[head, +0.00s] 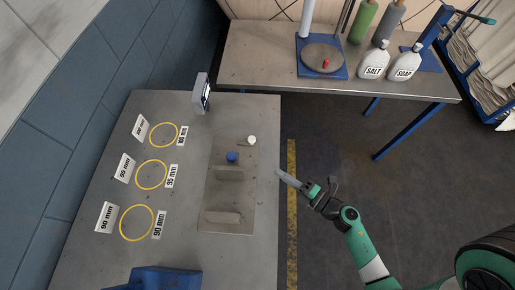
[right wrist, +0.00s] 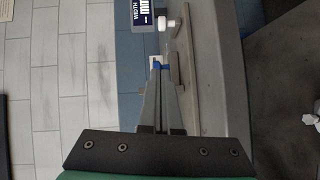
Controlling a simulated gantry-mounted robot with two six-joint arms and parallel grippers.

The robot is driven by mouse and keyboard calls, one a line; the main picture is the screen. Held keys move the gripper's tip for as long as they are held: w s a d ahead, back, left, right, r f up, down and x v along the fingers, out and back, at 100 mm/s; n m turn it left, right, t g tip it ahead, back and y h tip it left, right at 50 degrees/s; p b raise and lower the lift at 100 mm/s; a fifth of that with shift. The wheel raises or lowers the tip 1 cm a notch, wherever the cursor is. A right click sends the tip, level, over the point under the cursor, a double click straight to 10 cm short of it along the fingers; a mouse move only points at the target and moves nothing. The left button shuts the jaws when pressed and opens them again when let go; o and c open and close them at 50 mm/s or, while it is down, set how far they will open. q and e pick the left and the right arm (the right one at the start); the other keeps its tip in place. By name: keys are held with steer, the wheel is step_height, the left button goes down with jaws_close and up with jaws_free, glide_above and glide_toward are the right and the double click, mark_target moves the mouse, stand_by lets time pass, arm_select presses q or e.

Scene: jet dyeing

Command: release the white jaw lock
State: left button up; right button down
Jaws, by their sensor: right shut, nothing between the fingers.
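The white jaw lock (head: 251,140) is a small white knob with a thin stem at the upper right of a flat grey-brown fixture plate (head: 226,216). It also shows near the top of the right wrist view (right wrist: 167,23). A blue knob (head: 232,156) sits just below and left of it, and two low jaw blocks lie farther down the plate. My right gripper (head: 281,173) is shut and empty, its tips beyond the right side of the plate, apart from the white knob. In the right wrist view its fingers (right wrist: 158,70) lie together, partly covering the blue knob. My left gripper is not in view.
A small display (head: 201,94) stands at the table's back edge. Yellow rings (head: 151,175) with size cards lie at left. A blue object (head: 166,279) is at the front edge. A second table (head: 263,68) with bottles stands behind. The strip right of the plate is clear.

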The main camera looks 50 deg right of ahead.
steer(key=b, duration=0.2)
glide_toward(246, 141)
steer(key=a+r, duration=0.1)
steer(key=a, duration=0.1)
steer(key=a+r, duration=0.2)
steer(key=shift+w, duration=0.2)
steer(key=w+d, duration=0.3)
steer(key=shift+f+b, duration=0.3)
